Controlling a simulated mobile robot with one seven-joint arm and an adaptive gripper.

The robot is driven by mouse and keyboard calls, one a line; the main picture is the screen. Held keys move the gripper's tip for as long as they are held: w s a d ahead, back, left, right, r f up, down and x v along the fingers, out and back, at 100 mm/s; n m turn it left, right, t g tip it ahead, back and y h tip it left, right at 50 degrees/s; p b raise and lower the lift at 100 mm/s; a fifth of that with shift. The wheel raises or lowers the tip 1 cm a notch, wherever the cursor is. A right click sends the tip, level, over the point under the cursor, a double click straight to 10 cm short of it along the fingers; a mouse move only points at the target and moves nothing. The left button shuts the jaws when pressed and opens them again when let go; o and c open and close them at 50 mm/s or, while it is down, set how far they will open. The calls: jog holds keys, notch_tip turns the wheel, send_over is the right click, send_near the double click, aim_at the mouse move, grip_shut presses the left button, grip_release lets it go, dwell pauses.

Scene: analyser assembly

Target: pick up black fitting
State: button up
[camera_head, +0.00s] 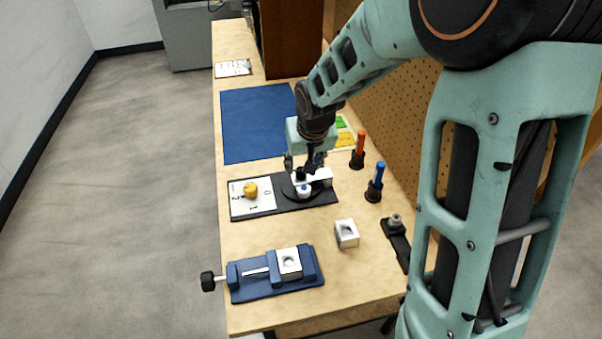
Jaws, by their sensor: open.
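My gripper (304,168) points down over the black base plate (325,197), with its fingers apart. Just below the fingers a small black piece (300,175), which looks like the black fitting, stands at the white parts on a round black disc (288,190). The fingers seem to be close above it or around it; I cannot tell which, nor whether they touch it. A white cylinder (304,193) with a blue mark stands in front of it, and a white block (325,176) is to its right.
A yellow part (250,190) sits on a numbered white card (264,204). A blue vise (248,288) holds a white block (289,262); another white block (346,233) stands loose. Red (361,143) and blue (377,174) tools stand upright at right, near the pegboard (395,110). A blue mat (250,125) lies clear.

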aim_at(301, 169)
jog(key=shift+w+x, duration=0.15)
jog(key=shift+x, duration=1.25)
jog(key=shift+w+x, duration=0.2)
jog(key=shift+x, duration=1.2)
jog(key=shift+r, duration=0.2)
jog(key=shift+c, duration=0.3)
grip_shut()
